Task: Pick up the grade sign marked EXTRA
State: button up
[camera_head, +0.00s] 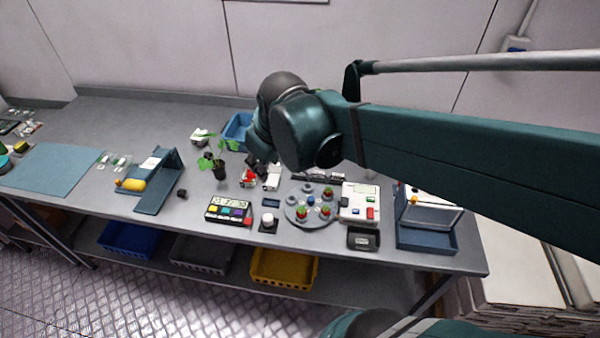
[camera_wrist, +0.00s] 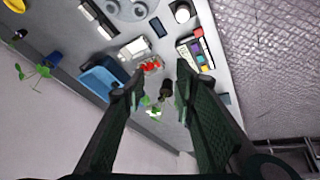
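I cannot read the word EXTRA on anything in either view, so I cannot tell which thing is the sign. A row of small dark and white pieces (camera_head: 318,177) stands behind the round turntable (camera_head: 313,216). A dark and white strip (camera_wrist: 97,18) shows at the top left of the wrist view. My gripper (camera_head: 262,163) is over the middle of the bench, near a white block (camera_head: 272,178) and red items (camera_head: 248,178). In the wrist view my gripper (camera_wrist: 157,86) has its fingers apart, with nothing held between them.
A potted plant (camera_head: 220,168) and a blue crate (camera_head: 237,131) stand by my gripper. A box with coloured keys (camera_head: 230,211), a white device (camera_head: 358,203) and a blue stand (camera_head: 425,238) line the front and right.

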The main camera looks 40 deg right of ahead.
jog(key=w+d+f+n+g+p, duration=0.1)
jog(key=w+d+f+n, duration=0.1)
jog(key=w+d+f, duration=0.2)
jog(key=w+d+f+n+g+p, duration=0.2)
jog(key=w+d+f, duration=0.1)
jog(key=d+f, duration=0.2)
jog(key=w+d+f+n+g+p, duration=0.1)
jog(key=w+d+f, duration=0.3)
jog(key=d, duration=0.4)
jog(key=shift+w+d+f+n+g+y+p, duration=0.2)
jog(key=shift+w+f+n+g+y+p, duration=0.15)
jog(key=shift+f, duration=0.3)
jog(key=shift+d+f+n, duration=0.25)
jog(key=shift+d+f, duration=0.2)
jog(key=shift+f, duration=0.15)
jog(key=shift+f, duration=1.3)
jog(key=shift+f, duration=0.15)
jog(key=shift+s+f, duration=0.15)
jog(key=shift+f, duration=2.3)
jog(key=c, duration=0.9)
